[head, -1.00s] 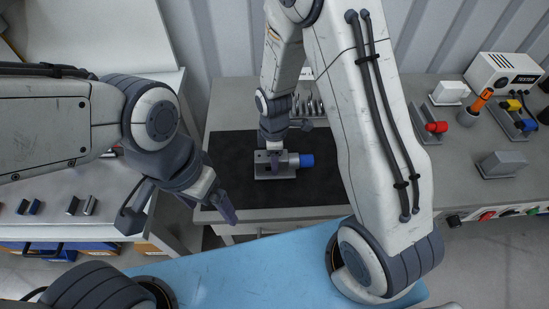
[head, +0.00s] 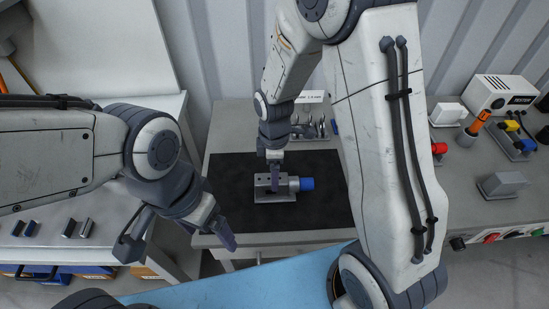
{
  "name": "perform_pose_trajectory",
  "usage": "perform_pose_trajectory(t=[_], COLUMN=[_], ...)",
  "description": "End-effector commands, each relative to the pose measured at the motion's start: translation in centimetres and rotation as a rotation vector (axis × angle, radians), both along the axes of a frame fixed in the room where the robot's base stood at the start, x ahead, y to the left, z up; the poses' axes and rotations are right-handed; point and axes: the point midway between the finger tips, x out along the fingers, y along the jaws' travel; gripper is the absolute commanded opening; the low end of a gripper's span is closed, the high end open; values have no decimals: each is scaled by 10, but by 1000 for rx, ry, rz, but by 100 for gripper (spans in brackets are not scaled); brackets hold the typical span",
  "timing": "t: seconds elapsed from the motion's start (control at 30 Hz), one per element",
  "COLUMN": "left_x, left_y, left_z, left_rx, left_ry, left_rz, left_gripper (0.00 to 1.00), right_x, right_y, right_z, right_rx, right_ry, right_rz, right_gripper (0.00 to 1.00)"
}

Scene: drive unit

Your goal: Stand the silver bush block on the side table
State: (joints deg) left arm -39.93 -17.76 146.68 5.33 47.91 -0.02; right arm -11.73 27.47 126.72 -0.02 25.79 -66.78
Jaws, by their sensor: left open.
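A silver block (head: 263,189) with a blue round end (head: 306,184) lies on the dark mat of the middle bench. I take it for the bush block, though I cannot be sure. My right gripper (head: 274,180) points down at the block, its fingers overlapping it in the head view. I cannot tell whether they touch it or how wide they are. My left gripper (head: 222,232) is open and empty near the front left corner of the mat, apart from the block. Which surface is the side table is not clear; a left table (head: 150,215) and a right bench (head: 459,200) both show.
The dark mat (head: 228,195) has bare room around the block. A tool rack (head: 310,130) stands behind it. On the right bench are a tester box (head: 497,95), a grey block (head: 503,184) and an orange-handled tool (head: 475,128). Small dark blocks (head: 77,229) sit on the left table.

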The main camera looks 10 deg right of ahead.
Motion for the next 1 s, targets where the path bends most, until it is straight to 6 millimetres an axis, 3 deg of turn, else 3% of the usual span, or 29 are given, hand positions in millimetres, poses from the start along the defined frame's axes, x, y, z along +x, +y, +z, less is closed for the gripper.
perform_pose_trajectory(t=[0.2,0.47,0.57,0.73,0.9,1.0], left_x=[0,0,0,0,0,0], left_y=[0,0,0,0,0,0], left_z=[-3,-4,-4,-4,-4,-4], left_rx=[0,0,0,0,0,0], left_ry=[0,0,0,0,0,0], left_rz=[0,0,0,0,0,0], left_gripper=[90,90,90,90,90,90], right_x=[1,-7,-32,-108,-170,-189], right_y=[0,7,27,61,70,69], right_z=[45,72,90,122,135,137], right_rx=[1,3,16,53,80,85], right_ry=[-5,-5,-10,-8,16,29], right_rz=[0,-25,-118,-384,-616,-695], right_gripper=[85,85,85,85,85,85])
